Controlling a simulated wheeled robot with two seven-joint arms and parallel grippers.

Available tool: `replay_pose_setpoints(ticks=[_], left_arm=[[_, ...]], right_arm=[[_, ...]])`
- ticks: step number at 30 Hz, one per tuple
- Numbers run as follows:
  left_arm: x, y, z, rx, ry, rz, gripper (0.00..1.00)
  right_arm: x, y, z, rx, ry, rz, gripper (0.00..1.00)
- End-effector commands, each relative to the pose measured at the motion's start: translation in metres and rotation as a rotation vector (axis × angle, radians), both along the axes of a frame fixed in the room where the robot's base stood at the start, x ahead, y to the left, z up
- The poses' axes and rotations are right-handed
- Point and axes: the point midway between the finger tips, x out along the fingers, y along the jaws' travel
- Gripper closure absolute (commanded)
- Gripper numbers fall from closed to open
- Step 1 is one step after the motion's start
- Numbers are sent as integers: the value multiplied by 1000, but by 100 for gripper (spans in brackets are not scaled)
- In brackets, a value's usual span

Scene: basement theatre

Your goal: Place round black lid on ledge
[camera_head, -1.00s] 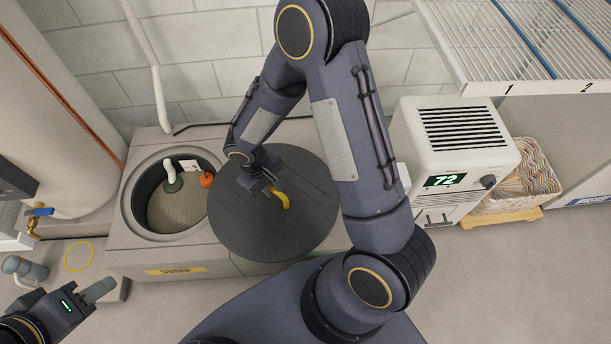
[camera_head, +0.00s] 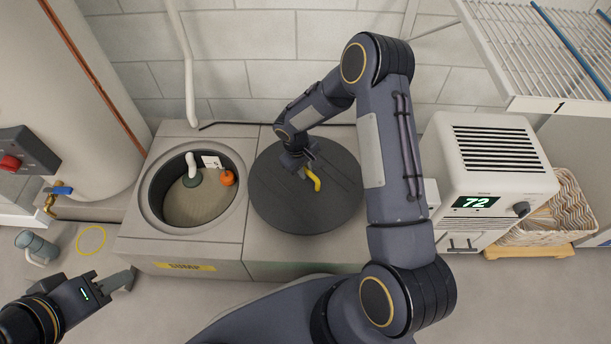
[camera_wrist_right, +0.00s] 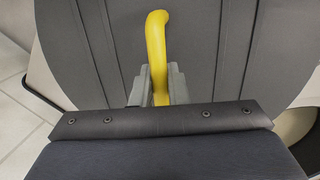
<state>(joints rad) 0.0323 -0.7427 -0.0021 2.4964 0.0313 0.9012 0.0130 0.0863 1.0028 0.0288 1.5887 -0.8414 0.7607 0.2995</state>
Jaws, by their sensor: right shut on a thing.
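The round black lid (camera_head: 285,212) lies flat over the grey ledge (camera_head: 262,250), just right of the open sump pit (camera_head: 200,215). I cannot tell whether it touches the ledge or hangs slightly above it. My right gripper (camera_head: 305,172) is shut on the lid's yellow handle (camera_head: 314,184). In the right wrist view the handle (camera_wrist_right: 157,45) stands between the fingers (camera_wrist_right: 158,88), with the dark lid (camera_wrist_right: 215,50) behind. My left gripper (camera_head: 122,280) is empty at the lower left, away from the lid; its finger gap is unclear.
A pump with an orange float (camera_head: 227,178) sits in the pit. A white unit reading 72 (camera_head: 495,165) and a woven basket (camera_head: 560,210) stand to the right. A wire shelf (camera_head: 545,50) hangs at upper right.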

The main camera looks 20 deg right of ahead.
Motion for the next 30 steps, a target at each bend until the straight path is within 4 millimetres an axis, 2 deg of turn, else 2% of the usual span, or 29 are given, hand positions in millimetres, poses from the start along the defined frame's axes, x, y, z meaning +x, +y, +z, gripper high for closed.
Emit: replay_pose_setpoints(ticks=[2,7,19,20,24,30], left_arm=[[0,0,-6,0,0,0,64],[0,0,-14,0,0,0,64],[0,0,-18,0,0,0,64],[0,0,-16,0,0,0,64],[0,0,-16,0,0,0,64],[0,0,-16,0,0,0,64]], right_arm=[[5,-5,-10,0,-1,-4,100],[4,-3,-35,0,0,-1,100],[4,-3,-40,-1,-2,-2,100],[3,-3,-38,0,0,-2,82],[3,-3,-38,0,0,-2,64],[3,-3,-38,0,0,-2,64]])
